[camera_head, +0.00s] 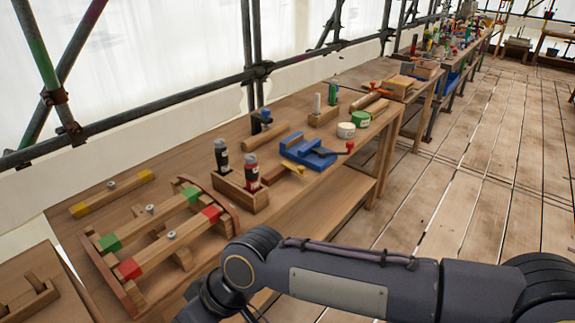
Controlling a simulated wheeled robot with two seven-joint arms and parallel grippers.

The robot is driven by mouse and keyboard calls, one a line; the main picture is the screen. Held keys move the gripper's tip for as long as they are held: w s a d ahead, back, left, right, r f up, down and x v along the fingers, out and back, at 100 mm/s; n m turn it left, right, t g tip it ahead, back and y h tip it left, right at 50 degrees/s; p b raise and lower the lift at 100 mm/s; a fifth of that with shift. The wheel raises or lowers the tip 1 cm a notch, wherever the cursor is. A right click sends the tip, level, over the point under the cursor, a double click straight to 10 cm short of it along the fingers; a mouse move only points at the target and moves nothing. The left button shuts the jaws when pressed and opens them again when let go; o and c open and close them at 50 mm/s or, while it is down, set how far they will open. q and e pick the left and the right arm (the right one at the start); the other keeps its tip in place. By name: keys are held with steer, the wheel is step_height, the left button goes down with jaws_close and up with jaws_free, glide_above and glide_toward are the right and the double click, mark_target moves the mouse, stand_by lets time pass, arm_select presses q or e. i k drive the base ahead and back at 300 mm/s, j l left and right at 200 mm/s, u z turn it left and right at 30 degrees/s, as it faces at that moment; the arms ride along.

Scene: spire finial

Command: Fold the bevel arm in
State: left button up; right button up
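No part that I can surely name as the bevel arm shows. A wooden bar with yellow ends and a metal knob (110,193) lies on the bench at the left. Beside it, a green-ended bar (150,221) and a red-ended bar (170,241), both with metal knobs, lie across a wooden rack (116,285). My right arm crosses the bottom of the view from the right and bends down at the front of the bench; its gripper is out of the frame. My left arm and gripper do not show.
A wooden box (236,191) holds two dark bottles (251,172). A blue vise (305,152) with a red-knobbed handle, a wooden roller (265,137) and round tins (346,130) stand farther along the bench. Scaffold poles (150,115) run behind it. The plank floor at the right is clear.

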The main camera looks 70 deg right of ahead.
mark_target(299, 171)
steer(key=z, duration=2.3)
steer(key=i+l+z, duration=0.45)
steer(key=i+l, duration=0.4)
steer(key=l, duration=0.1)
